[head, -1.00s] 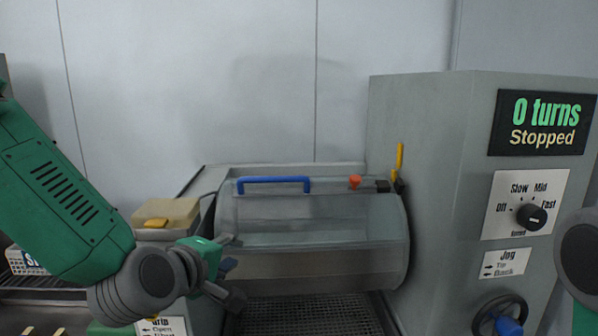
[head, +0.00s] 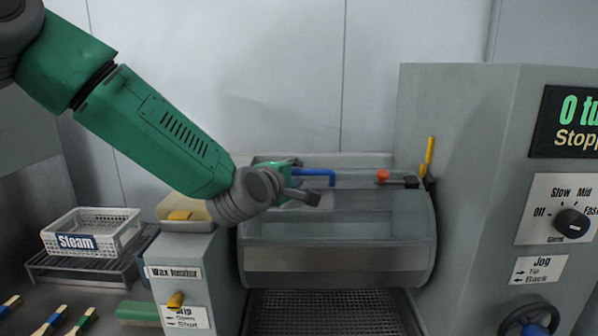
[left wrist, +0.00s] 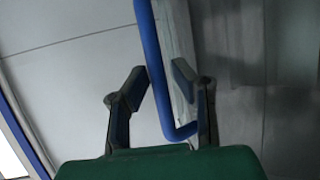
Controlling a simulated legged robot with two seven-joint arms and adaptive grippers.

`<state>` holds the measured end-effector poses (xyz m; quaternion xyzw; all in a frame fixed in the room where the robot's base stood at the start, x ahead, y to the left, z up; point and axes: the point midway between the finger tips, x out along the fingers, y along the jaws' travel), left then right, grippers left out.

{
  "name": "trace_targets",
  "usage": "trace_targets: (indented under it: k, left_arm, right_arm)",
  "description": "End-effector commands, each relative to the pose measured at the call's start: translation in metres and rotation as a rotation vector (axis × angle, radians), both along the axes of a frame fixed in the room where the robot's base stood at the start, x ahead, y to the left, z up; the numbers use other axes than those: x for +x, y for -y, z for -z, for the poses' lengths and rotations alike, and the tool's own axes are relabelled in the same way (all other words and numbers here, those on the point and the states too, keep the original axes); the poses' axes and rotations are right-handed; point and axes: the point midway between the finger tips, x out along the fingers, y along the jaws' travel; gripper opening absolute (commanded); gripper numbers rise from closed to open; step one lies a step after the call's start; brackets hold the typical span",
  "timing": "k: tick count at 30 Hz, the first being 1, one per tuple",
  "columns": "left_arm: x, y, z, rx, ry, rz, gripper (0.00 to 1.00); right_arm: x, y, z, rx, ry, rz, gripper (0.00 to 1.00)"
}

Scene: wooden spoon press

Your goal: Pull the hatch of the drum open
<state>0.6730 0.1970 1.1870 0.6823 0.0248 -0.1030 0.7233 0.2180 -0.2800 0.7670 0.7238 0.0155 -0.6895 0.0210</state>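The drum (head: 340,235) is a clear, grey horizontal cylinder in the middle of the head view. Its hatch carries a blue bar handle (head: 328,175), partly hidden by my left gripper (head: 308,182). In the left wrist view the blue handle (left wrist: 154,65) runs between the fingers of my left gripper (left wrist: 160,82), which are apart, with a gap visible. Whether a finger touches the bar I cannot tell. An orange knob (head: 382,176) sits right of the handle. The hatch looks closed. My right gripper is out of view.
A grey control cabinet (head: 465,175) with a dial (head: 572,223) stands right of the drum, with a yellow lever (head: 429,155) beside it. At left are a wax heater box (head: 180,240), a white Steam basket (head: 95,228) and several brushes. A mesh grate (head: 325,312) lies below.

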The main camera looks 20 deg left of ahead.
Motion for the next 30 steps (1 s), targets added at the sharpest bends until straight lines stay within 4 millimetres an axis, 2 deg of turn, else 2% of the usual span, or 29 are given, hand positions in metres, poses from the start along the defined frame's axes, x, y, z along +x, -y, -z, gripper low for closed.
trace_targets:
  k: [6,14,16,25,30]
  left_arm:
    - [0.015,0.002,0.003,0.002,-0.001,0.001,0.22]
    - [0.016,0.002,0.004,0.002,-0.001,0.001,0.22]
    - [0.016,0.002,0.003,0.002,-0.001,0.001,0.01]
    - [0.016,0.002,0.005,0.003,0.001,0.001,0.0]
    - [0.015,0.002,0.011,0.01,0.029,-0.001,0.0]
  right_arm:
    - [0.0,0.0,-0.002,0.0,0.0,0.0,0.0]
    - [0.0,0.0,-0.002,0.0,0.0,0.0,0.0]
    - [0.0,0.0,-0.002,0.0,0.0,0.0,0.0]
    - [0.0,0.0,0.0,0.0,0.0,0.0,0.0]
    - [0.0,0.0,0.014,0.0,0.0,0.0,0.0]
